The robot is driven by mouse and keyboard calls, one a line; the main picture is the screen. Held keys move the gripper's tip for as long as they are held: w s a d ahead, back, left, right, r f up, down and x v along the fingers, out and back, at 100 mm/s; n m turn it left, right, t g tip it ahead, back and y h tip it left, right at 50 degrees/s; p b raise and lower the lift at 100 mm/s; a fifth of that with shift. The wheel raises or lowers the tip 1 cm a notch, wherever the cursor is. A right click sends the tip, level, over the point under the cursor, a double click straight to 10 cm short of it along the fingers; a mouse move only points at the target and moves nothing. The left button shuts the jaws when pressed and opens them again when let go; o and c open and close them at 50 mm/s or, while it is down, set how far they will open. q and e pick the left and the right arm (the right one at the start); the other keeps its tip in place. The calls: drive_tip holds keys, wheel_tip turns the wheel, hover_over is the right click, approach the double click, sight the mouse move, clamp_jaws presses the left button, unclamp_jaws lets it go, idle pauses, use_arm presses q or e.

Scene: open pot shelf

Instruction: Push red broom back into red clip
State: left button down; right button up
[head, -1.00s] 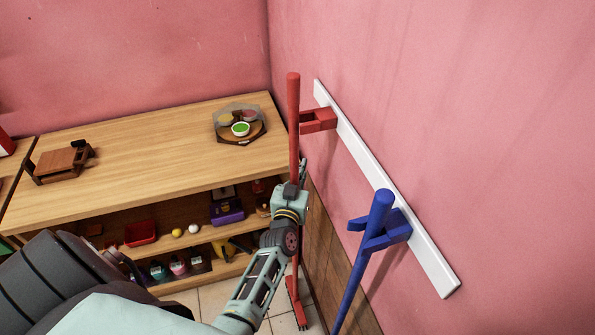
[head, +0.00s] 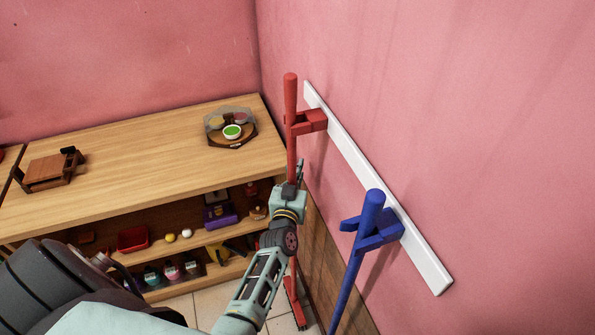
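The red broom (head: 291,140) stands nearly upright by the right-hand wall, with its red head (head: 296,302) low near the floor. The red clip (head: 313,120) sticks out from a white rail (head: 345,147) on the wall. The upper handle is at the clip's mouth and appears to be between its prongs; how deep it sits is hard to tell. My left gripper (head: 289,190) is around the handle below the clip and appears shut on it. Its fingers are small and partly hidden. My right gripper is not in view.
A blue broom (head: 352,265) sits in a blue clip (head: 382,232) lower on the same rail. A wooden shelf unit (head: 130,150) stands left of the red broom, carrying a tray with a green bowl (head: 232,132) and several small items below.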

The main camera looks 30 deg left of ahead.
use_arm(q)
drive_tip(key=shift+w+d+r, duration=0.1)
idle(0.3)
drive_tip(key=shift+w+d, duration=0.55)
drive_tip(key=shift+d, duration=0.1)
drive_tip(key=shift+a, duration=0.15)
drive_tip(key=shift+f+b, duration=0.95)
drive_tip(key=shift+f, duration=0.25)
idle(0.7)
idle(0.3)
drive_tip(key=c, duration=1.9)
unclamp_jaws()
drive_tip(key=shift+o, duration=0.2)
drive_tip(key=shift+f, duration=0.1)
drive_tip(key=shift+s, duration=0.1)
